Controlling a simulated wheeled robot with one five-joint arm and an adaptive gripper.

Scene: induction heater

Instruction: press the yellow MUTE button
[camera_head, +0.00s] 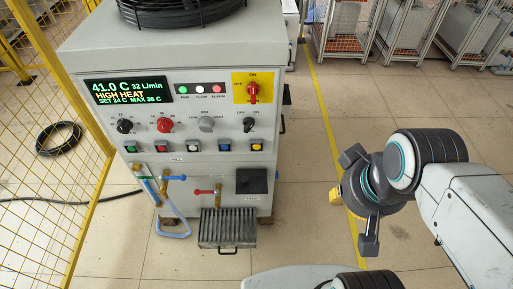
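The yellow button (257,145) is at the right end of a row of push buttons on the front of the grey heater cabinet (240,190). Its label is too small to read. My gripper (360,198) is to the right of the cabinet, apart from it and lower in the picture than the yellow button. Its two dark fingers are spread wide apart, with nothing seen held between them. Nothing covers the yellow button.
Green, red, white and blue buttons (225,146) sit left of it. Above are small knobs (249,125) and a red rotary switch (253,91). The display (128,91) reads 41.0 C, HIGH HEAT. Pipes (172,216) and a grille (228,229) stick out below. Yellow mesh fencing (45,130) stands left.

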